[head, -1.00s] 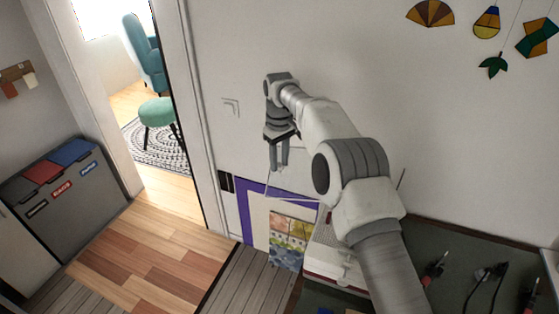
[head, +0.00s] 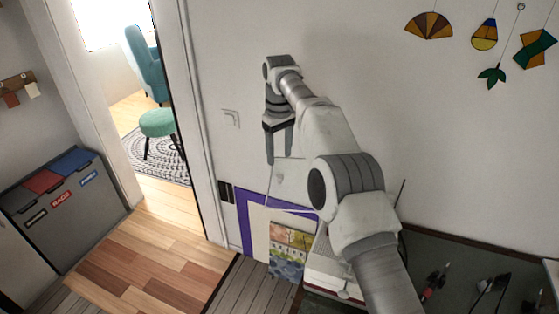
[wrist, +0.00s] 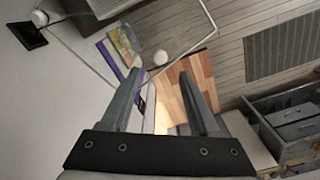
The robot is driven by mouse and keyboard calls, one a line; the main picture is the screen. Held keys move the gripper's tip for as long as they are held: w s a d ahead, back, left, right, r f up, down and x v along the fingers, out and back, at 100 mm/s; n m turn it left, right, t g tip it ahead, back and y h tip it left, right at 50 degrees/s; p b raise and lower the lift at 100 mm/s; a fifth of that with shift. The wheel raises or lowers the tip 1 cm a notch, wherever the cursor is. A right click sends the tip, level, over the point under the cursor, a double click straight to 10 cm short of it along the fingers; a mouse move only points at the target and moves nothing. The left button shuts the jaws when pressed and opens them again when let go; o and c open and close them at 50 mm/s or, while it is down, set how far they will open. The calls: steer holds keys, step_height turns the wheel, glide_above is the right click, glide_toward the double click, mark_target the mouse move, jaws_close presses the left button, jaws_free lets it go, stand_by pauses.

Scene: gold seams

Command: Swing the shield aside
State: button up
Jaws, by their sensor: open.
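The shield looks like a clear pane with thin pale edges; its edge (wrist: 90,67) crosses the upper part of the wrist view. In the head view the pane (head: 296,180) hangs below my gripper (head: 279,158), in front of the wall. I cannot tell the exact gap between fingertips and knob. My arm hides part of the shield's right side.
A white machine (head: 325,268) stands on the dark bench (head: 450,255), below my arm. Hand tools (head: 435,282) lie on the bench at right. A purple-edged board (head: 244,215) and a colourful panel (head: 288,248) are below the shield. The wall is close behind my gripper.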

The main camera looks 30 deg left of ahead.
steer(key=shift+r, duration=0.35)
